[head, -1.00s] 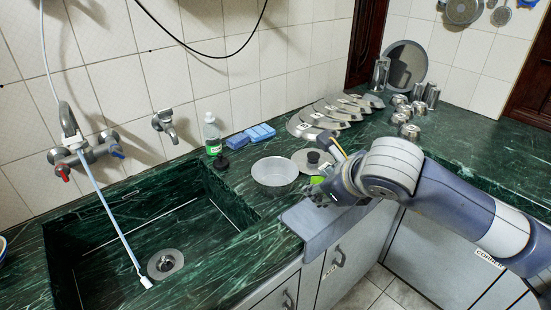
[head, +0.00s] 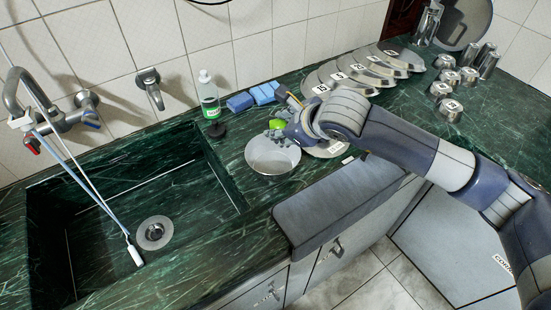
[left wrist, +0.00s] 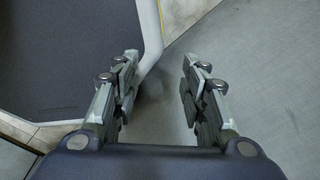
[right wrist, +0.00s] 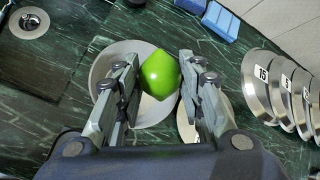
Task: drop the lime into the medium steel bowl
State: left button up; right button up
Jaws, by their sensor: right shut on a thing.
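The bright green lime (right wrist: 159,74) is between the fingers of my right gripper (right wrist: 159,80), which is shut on it. In the head view the lime (head: 277,124) shows at the back rim of the steel bowl (head: 268,160), with my right gripper (head: 288,130) at the bowl's right back side. In the right wrist view the bowl (right wrist: 104,62) lies below and behind the lime, which covers part of its inside. The visible inside of the bowl looks empty. My left gripper (left wrist: 158,85) is open and empty, with grey surfaces beyond it.
A sink (head: 120,200) is left of the bowl. A green-labelled bottle (head: 209,98) and blue sponges (head: 254,96) stand behind it. Numbered steel lids (head: 365,72) and several steel cups (head: 449,108) are on the counter to the right.

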notch_tip(320, 180, down, 2)
jog(key=shift+f, duration=0.1)
jog(key=shift+w+f, duration=0.1)
jog(key=shift+f, duration=0.5)
pick_arm(q)
jog(key=shift+w+d+f, duration=0.2)
jog(key=shift+w+f, duration=0.05)
jog(key=shift+w, duration=0.35)
pick_arm(e)
jog(key=o, duration=1.1)
pick_arm(q)
jog(key=shift+d, duration=0.1)
pick_arm(e)
jog(key=shift+o, duration=0.2)
pick_arm(q)
jog(key=shift+s, duration=0.1)
